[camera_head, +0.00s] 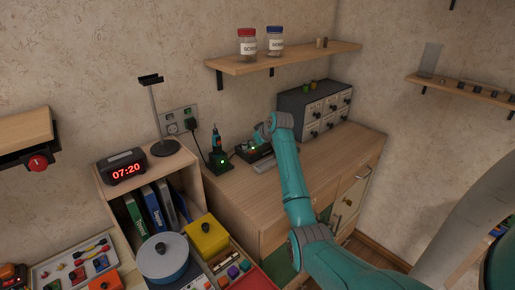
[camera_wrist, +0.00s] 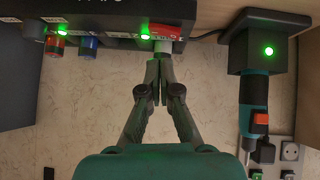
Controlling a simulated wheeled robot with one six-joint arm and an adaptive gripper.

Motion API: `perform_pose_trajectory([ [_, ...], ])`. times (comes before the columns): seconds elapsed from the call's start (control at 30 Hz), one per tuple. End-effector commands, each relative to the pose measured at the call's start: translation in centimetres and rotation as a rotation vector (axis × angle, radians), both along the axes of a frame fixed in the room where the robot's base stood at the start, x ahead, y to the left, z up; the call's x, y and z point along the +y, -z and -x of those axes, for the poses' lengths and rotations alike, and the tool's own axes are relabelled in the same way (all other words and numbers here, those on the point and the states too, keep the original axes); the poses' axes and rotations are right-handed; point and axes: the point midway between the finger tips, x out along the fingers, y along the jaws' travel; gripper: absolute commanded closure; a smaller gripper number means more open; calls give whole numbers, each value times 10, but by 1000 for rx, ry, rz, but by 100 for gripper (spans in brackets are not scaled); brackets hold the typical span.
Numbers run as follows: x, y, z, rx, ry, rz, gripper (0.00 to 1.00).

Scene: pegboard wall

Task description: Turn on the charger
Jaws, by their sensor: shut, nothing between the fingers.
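A black charger base (camera_head: 220,161) with a lit green light stands on the wooden cabinet, a teal power screwdriver (camera_head: 215,140) upright in it. In the wrist view, upside down, the base (camera_wrist: 258,68) and screwdriver (camera_wrist: 252,110) are at the right. The arm partly covers the box in the head view.
A wall socket plate (camera_head: 174,127) with a plug (camera_head: 190,124) is behind the charger. A grey drawer unit (camera_head: 292,101) stands to the right. A shelf (camera_head: 285,59) with jars hangs above. The cabinet top is clear toward its front left.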

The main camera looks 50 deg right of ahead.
Motion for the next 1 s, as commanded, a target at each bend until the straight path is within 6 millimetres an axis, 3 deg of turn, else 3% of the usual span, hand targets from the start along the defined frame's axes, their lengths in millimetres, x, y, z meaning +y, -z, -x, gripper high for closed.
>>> perform_pose_trajectory([
  [0.07,4,-18,-9,-2,-3,2,100],
  [0.5,10,-74,52,-2,0,0,100],
  [1.0,12,-85,63,0,-1,-1,100],
])
